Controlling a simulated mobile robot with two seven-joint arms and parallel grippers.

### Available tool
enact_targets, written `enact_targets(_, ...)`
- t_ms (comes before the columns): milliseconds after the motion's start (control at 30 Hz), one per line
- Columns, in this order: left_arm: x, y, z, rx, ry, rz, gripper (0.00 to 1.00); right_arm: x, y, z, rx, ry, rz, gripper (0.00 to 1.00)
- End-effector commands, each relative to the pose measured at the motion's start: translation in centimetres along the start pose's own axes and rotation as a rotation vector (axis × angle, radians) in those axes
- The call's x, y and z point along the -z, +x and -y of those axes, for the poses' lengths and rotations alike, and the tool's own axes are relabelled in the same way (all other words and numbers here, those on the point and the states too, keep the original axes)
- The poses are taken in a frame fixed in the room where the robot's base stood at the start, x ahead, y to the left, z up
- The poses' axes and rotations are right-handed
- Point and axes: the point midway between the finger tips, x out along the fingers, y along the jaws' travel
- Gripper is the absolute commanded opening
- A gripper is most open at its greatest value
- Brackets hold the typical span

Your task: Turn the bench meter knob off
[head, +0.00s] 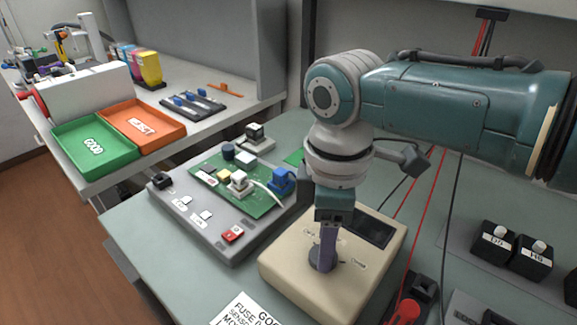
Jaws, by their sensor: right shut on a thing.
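The bench meter (291,279) is a cream box on the green bench, with a dark display (367,229) on its top. Its round dark knob (315,262) is near the front of the top face, partly hidden by my fingers. My right gripper (324,256) points straight down from above and is shut on the knob. Markings are printed around the knob, but they are too small to read and the pointer's setting is hidden. My left gripper is not in view.
A grey fixture with a green circuit board (237,195) stands left of the meter. Black blocks (493,242) and a red probe (405,312) lie to the right. A printed card (246,311) is in front. Green (88,165) and orange trays (150,137) stand at far left.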

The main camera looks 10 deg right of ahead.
Motion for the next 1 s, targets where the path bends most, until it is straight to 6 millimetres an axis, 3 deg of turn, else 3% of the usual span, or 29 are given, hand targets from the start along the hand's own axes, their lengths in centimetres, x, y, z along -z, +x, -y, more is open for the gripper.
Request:
enact_targets(500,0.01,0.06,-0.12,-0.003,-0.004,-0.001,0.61,0.14,-0.07,-0.01,-0.001,-0.395,-0.004,0.0)
enact_targets(1000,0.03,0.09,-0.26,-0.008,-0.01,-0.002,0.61,0.17,-0.11,-0.01,0.0,-0.504,-0.005,0.0)
